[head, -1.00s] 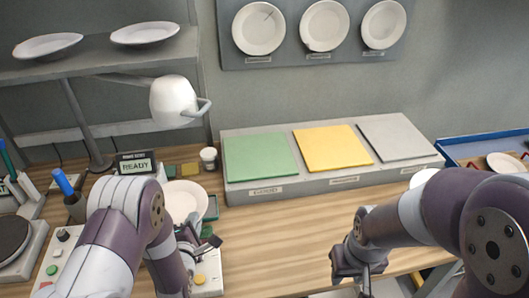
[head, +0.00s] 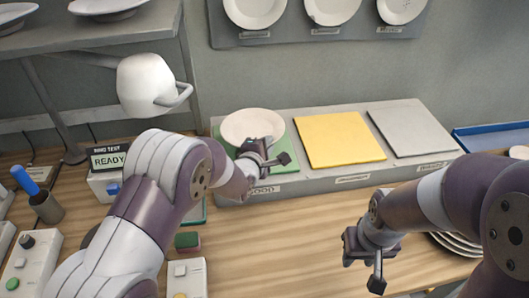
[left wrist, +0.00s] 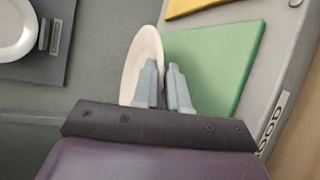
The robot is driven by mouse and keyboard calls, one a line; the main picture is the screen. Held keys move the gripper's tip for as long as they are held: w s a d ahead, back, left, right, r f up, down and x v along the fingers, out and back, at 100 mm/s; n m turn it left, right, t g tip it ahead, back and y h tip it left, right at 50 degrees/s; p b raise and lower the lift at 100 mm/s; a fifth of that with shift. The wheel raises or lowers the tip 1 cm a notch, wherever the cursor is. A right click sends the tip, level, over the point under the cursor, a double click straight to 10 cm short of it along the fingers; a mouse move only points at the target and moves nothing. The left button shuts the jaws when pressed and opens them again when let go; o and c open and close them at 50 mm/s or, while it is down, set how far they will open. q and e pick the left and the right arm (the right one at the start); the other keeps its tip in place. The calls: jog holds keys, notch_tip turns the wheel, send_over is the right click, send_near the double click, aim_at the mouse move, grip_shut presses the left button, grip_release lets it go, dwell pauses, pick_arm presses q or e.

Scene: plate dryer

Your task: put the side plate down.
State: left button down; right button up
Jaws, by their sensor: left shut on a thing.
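The side plate (head: 248,124) is white and round. My left gripper (head: 258,150) is shut on its near rim. In the head view the plate overlaps the green pad (head: 284,167) labelled GOOD. In the left wrist view the plate (left wrist: 140,62) looks narrow and tilted relative to the green pad (left wrist: 222,58), beside the fingers (left wrist: 165,88). I cannot tell whether the plate touches the pad. My right gripper (head: 364,262) hangs above the front of the table, away from the plate; its fingers are not clear.
A yellow pad (head: 340,140) and a grey pad (head: 411,128) lie bare on the raised shelf. Sample plates hang on the wall board (head: 290,35) behind. Stacked plates (head: 455,243) sit behind my right arm.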

pick_arm(q)
jog(key=f, duration=0.4)
jog(key=shift+w+a+f+p, duration=0.1)
jog(key=shift+w+f+p, duration=0.05)
jog(key=shift+w+p, duration=0.15)
jog(key=c, duration=1.4)
grip_release()
jog(key=shift+s, duration=0.2)
jog(key=s+a+m+g+y, duration=0.1)
jog(key=s+a+m+g, duration=0.3)
jog(key=s, duration=0.6)
jog(key=s+a+r+m+g+y, duration=0.1)
jog(key=s+a+m+g+y, duration=0.1)
jog(key=s+a+m+g, duration=0.2)
jog(key=s+a+r+m+g+y+b, duration=0.1)
jog(key=s+a+m+g, duration=0.3)
jog(key=s, duration=1.3)
jog(key=shift+s+a+m+g+y, duration=0.1)
jog(key=shift+a+m+g+y, duration=0.05)
jog(key=shift+a+m, duration=1.15)
jog(key=shift+a+m+g+y, duration=0.15)
jog(key=shift+a+m, duration=0.7)
jog(key=shift+m, duration=0.75)
